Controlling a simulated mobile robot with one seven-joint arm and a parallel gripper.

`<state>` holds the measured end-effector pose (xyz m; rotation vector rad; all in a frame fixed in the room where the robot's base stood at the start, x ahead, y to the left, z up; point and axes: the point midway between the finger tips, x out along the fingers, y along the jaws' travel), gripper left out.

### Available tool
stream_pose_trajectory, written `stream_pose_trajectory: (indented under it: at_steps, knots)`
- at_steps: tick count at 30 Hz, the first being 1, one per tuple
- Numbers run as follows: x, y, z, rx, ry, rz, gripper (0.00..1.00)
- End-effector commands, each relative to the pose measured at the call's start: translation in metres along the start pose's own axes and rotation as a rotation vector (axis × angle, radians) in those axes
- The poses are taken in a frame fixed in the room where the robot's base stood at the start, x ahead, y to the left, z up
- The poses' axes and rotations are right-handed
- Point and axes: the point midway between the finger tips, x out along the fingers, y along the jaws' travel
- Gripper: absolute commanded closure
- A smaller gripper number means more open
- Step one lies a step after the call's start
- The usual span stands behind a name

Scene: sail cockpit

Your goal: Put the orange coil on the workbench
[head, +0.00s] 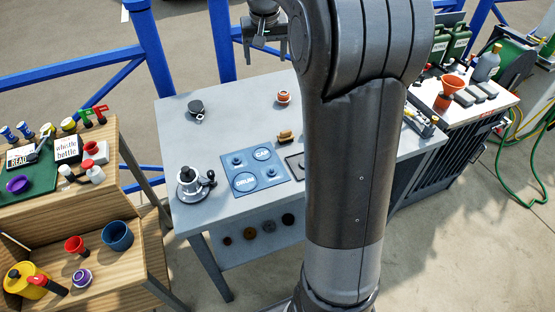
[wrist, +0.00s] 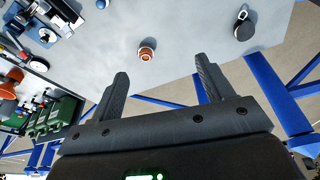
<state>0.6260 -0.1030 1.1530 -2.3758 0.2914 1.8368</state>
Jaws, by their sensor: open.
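A small round orange and white item (head: 283,97), which looks like the orange coil, rests on the grey-topped table (head: 225,110) near its back edge. It also shows in the wrist view (wrist: 146,52), beyond the fingertips and nearer the left one. My gripper (head: 264,54) is open and empty, raised behind the table's back edge in the head view; its two fingers (wrist: 162,68) stand wide apart in the wrist view. The gripper is apart from the orange item. My arm hides part of the table's right side.
A dark round part (head: 196,107), a winch (head: 190,184) and a blue labelled mat (head: 254,170) sit on the grey table. A wooden bench (head: 120,250) with cups stands left. An orange funnel (head: 452,86) and cans stand right. Blue railings (head: 146,45) run behind.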

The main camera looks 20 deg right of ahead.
Motion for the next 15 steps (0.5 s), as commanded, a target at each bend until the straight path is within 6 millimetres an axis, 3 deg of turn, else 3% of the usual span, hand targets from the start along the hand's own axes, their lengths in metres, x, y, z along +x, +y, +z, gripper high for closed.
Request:
stream_pose_trajectory:
  at_steps: [1, 6, 15]
  knots:
    - [-0.016, -0.006, 0.018, -0.015, 0.016, -0.003, 0.27]
    - [-0.05, -0.018, 0.076, -0.054, 0.059, -0.013, 0.27]
    - [-0.081, -0.028, 0.189, -0.12, 0.134, -0.04, 0.27]
